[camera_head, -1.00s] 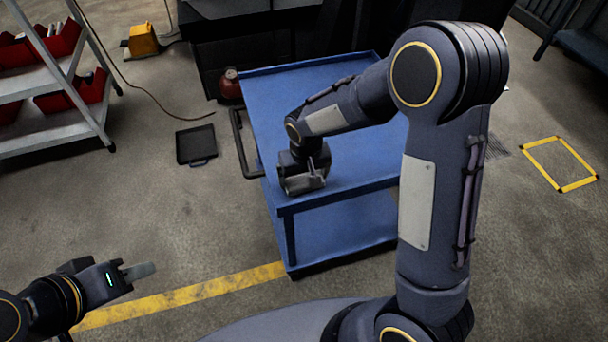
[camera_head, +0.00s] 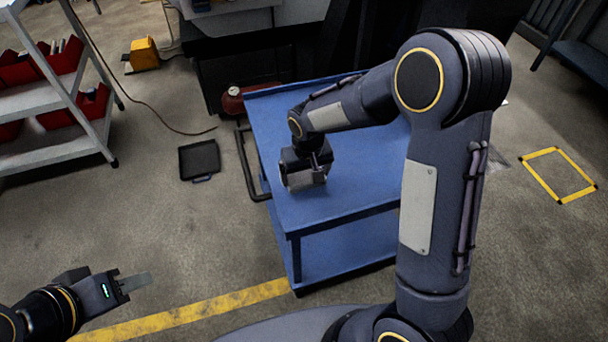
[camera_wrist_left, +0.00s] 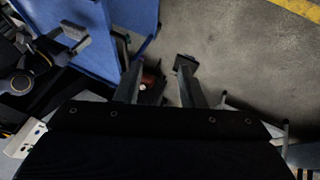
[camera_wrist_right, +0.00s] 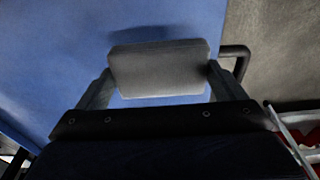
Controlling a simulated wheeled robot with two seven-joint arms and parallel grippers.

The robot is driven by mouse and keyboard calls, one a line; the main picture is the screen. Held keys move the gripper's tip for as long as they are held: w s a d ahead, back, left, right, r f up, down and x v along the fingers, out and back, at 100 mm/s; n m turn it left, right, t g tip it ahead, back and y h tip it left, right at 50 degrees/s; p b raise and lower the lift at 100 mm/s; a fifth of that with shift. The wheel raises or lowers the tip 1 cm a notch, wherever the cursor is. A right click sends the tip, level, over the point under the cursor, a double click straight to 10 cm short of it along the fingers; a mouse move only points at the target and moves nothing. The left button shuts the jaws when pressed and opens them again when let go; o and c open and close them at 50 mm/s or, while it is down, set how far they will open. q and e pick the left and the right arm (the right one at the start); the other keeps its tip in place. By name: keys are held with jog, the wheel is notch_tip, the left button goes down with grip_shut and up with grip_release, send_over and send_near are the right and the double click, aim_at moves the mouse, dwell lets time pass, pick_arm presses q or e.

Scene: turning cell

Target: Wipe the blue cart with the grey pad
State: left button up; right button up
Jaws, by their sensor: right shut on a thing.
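The blue cart (camera_head: 340,198) stands in the middle of the head view, with a flat top and a lower shelf. My right gripper (camera_head: 310,168) is over the near left part of its top, shut on the grey pad (camera_wrist_right: 158,70). In the right wrist view the pad spans between the two fingers, with a dark shadow on the blue surface beside it. I cannot tell whether the pad touches the top. My left gripper (camera_head: 132,285) is open and empty, out over the floor left of the cart; its fingers stand apart in the left wrist view (camera_wrist_left: 158,78).
A black handle (camera_head: 248,170) juts from the cart's left side. A red can (camera_head: 234,101) is behind its far left corner. A black tray (camera_head: 199,160) lies on the floor. A shelf rack with red bins (camera_head: 75,108) stands left. Floor is clear at left front.

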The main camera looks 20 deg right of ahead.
jog(key=shift+r+p, duration=1.1)
jog(key=shift+r, duration=0.6)
pick_arm(q)
jog(key=r, duration=0.2)
jog(key=shift+s+a+r, duration=0.2)
jog(key=shift+a+r, duration=0.1)
jog(key=shift+c, duration=0.5)
